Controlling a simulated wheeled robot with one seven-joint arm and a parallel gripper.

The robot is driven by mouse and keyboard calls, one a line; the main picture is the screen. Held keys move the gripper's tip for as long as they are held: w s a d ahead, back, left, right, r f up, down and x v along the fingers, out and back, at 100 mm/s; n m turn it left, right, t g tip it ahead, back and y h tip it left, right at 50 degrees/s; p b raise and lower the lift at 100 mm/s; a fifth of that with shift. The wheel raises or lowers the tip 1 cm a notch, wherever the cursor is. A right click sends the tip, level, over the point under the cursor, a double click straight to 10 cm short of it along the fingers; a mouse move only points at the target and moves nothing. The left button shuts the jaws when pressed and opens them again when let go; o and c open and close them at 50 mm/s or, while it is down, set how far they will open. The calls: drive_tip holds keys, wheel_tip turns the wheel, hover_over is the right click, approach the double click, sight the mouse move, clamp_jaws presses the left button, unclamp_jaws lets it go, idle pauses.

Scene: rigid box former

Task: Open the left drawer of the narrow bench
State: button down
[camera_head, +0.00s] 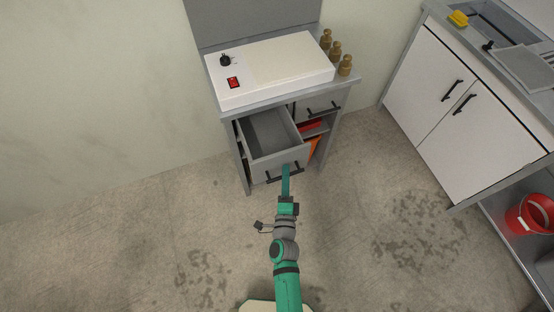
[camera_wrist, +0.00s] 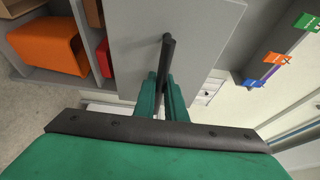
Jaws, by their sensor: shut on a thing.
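The narrow bench (camera_head: 240,158) stands against the wall in the head view. Its left drawer (camera_head: 270,145) is pulled out, and its empty inside shows from above. The drawer's dark bar handle (camera_head: 272,179) is on its front, and it also shows in the wrist view (camera_wrist: 167,52). My gripper (camera_head: 286,172) is at the drawer front, with its green fingers on either side of the handle. In the wrist view my gripper (camera_wrist: 163,90) is shut on the handle. The right drawer (camera_head: 322,106) of the bench is closed.
A white box with a red switch (camera_head: 280,72) and several brown bottles (camera_head: 335,51) stand on the bench top. Red and orange things lie on shelves beneath the right drawer. A white cabinet (camera_head: 440,92) and a red bucket (camera_head: 532,214) are at the right. The floor before the bench is clear.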

drive_tip(key=shift+s+d, duration=0.15)
drive_tip(key=shift+s, duration=0.6)
drive_tip(key=shift+s+d, duration=0.1)
drive_tip(key=shift+s, duration=0.65)
drive_tip(key=c, duration=1.8)
unclamp_jaws()
drive_tip(key=shift+d, duration=0.15)
drive_tip(key=s, duration=1)
drive_tip(key=shift+s+d, duration=0.25)
drive_tip(key=shift+s, duration=0.15)
drive_tip(key=s+r+n+g, duration=0.1)
drive_tip(key=s+r+n, duration=0.3)
drive_tip(key=s+n, duration=0.1)
drive_tip(key=s+r+n, duration=0.4)
drive_tip(key=s+n, duration=0.2)
drive_tip(key=s+a+r+n+g, duration=0.1)
drive_tip(key=s+r+n, duration=0.3)
drive_tip(key=s+n, duration=0.1)
drive_tip(key=shift+s+a+r+n+g+h, duration=0.15)
drive_tip(key=shift+r+n+g+h, duration=0.15)
drive_tip(key=shift+n, duration=0.5)
